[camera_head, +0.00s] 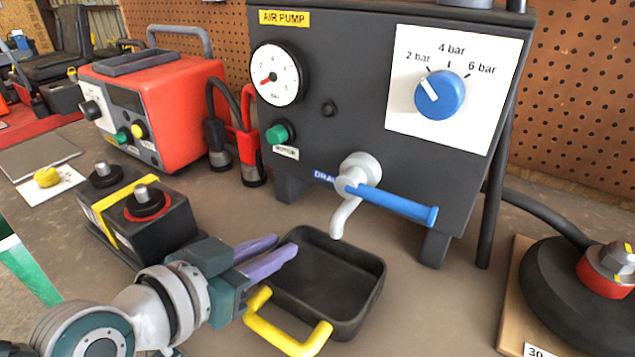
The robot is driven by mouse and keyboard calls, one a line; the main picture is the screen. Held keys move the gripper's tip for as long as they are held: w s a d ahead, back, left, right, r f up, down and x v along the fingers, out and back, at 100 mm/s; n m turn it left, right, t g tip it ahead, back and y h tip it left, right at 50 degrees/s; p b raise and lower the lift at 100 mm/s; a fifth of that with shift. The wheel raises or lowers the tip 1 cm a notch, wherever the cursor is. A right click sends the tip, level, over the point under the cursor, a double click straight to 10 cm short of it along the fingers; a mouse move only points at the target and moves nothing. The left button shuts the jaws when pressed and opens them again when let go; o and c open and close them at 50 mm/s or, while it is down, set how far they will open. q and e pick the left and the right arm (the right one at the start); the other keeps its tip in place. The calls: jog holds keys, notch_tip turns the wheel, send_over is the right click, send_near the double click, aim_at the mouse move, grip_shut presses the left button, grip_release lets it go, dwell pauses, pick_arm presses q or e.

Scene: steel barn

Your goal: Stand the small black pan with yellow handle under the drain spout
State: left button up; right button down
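The small black pan (335,292) rests upright on the bench, its yellow handle (285,332) toward the front. The grey drain spout (340,218) hangs from the front of the air pump, with a blue lever (395,203) pointing right. The spout's tip appears just above the pan's back rim; the exact depth is hard to judge. My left gripper (287,243) reaches in from the left, its two purple fingers apart beside the pan's left rim. They hide part of that rim and do not hold the handle. My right gripper is not in view.
The air pump (340,125) stands on legs behind the pan. A red box (185,110) and a black block with knobs (150,210) stand left. A black round base (565,290) on a board is right. Bare bench (450,300) lies right of the pan.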

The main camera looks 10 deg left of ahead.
pick_arm(q)
jog(key=shift+o, duration=1)
jog(key=p+v, duration=0.2)
jog(key=v, duration=0.8)
jog(key=shift+r+p, duration=0.1)
jog(key=shift+p, duration=0.25)
jog(key=s+d+r+g+p, duration=0.4)
jog(key=s+a+r+n+g+y+p, duration=0.2)
jog(key=s+a+r+g+y+p, duration=0.3)
jog(key=s+r, duration=0.4)
notch_tip(320, 180, up, 35)
jog(key=p, duration=3.6)
jog(key=shift+s+a+h+p, duration=0.3)
jog(key=shift+s+a+p, duration=0.05)
jog(key=shift+s+a, duration=0.15)
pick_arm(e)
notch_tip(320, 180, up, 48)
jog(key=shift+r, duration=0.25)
